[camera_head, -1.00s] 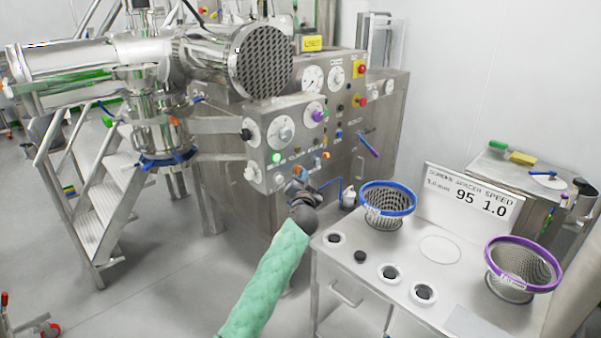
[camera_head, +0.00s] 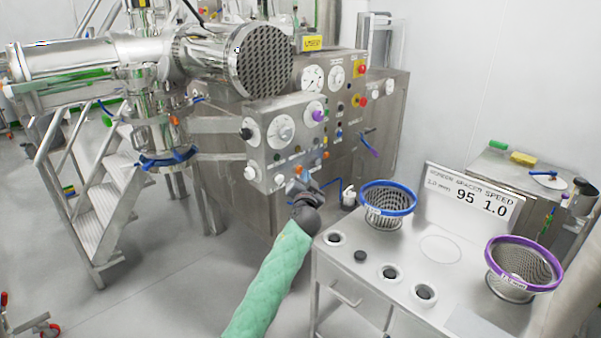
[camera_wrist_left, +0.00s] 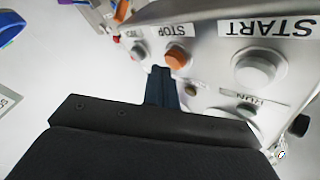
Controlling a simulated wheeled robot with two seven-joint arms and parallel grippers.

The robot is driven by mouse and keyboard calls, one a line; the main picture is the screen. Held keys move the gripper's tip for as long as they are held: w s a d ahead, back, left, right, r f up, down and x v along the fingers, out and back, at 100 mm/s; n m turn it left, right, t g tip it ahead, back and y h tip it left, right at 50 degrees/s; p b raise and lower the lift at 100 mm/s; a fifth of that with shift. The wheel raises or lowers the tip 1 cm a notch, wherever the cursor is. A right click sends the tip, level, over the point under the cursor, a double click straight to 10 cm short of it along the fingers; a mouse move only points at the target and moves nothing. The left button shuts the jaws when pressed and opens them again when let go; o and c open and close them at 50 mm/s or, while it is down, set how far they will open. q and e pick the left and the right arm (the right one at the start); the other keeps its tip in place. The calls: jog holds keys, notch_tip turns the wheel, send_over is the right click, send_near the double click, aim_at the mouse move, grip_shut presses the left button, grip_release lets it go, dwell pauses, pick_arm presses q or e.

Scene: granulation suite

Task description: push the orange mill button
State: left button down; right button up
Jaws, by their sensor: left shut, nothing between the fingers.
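The orange mill button (camera_head: 297,169) is on the lower front of the steel control box, partly behind my gripper in the head view. In the left wrist view the orange button (camera_wrist_left: 177,57) sits by an upside-down STOP label. My left gripper (camera_wrist_left: 161,72) is shut and empty, its dark fingertips close to the button, just beside and below it in that view. I cannot tell whether they touch. In the head view the left gripper (camera_head: 299,179) is at the panel's lower edge. My right gripper is not in view.
A white button (camera_wrist_left: 255,68) under the START label and a dark RUN lamp (camera_wrist_left: 247,108) lie nearby. The control box (camera_head: 285,139) carries dials and knobs. A steel bench (camera_head: 362,282) with a blue-rimmed basket (camera_head: 388,198) and a purple-rimmed basket (camera_head: 523,265) stands to the right.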

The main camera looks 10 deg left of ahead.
pick_arm(q)
jog(key=shift+s+d, duration=0.2)
jog(key=shift+d, duration=0.05)
jog(key=s+d+b, duration=0.1)
jog(key=s+d, duration=0.2)
jog(key=shift+s+d, duration=0.15)
jog(key=shift+d, duration=0.25)
dwell(0.4)
dwell(0.5)
